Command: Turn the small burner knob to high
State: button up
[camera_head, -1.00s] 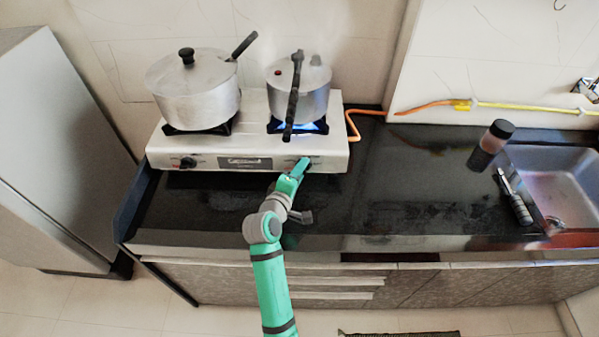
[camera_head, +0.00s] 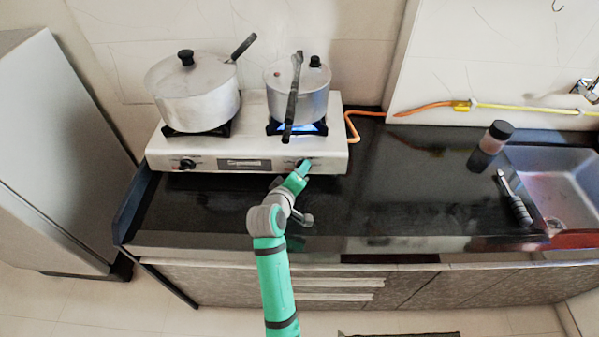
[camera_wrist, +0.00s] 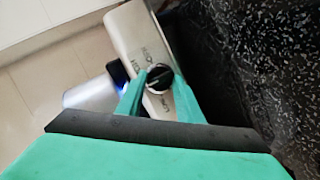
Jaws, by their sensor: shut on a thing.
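The white two-burner stove (camera_head: 285,158) stands on the black counter. Its right knob is at my gripper (camera_head: 303,166) in the head view and mostly hidden there. In the wrist view the dark round knob (camera_wrist: 158,79) sits between the two green fingers of my gripper (camera_wrist: 155,84), which is shut on it. Printed words on the panel around the knob are partly readable at best. A blue flame (camera_head: 318,127) burns under the smaller pot (camera_head: 312,100) on the right burner. The left knob (camera_head: 187,164) is free.
A large lidded pot (camera_head: 195,105) stands on the left burner. Pot handles stick out above the stove. An orange hose (camera_head: 352,125) runs from the stove's right side. A dark-capped jar (camera_head: 489,146), a black-handled tool (camera_head: 515,200) and a sink (camera_head: 560,185) are at the right. The middle counter is clear.

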jog(key=shift+a+r, duration=0.15)
jog(key=o, duration=1.1)
jog(key=shift+w, duration=0.1)
jog(key=shift+c, duration=0.2)
jog(key=v, duration=1.1)
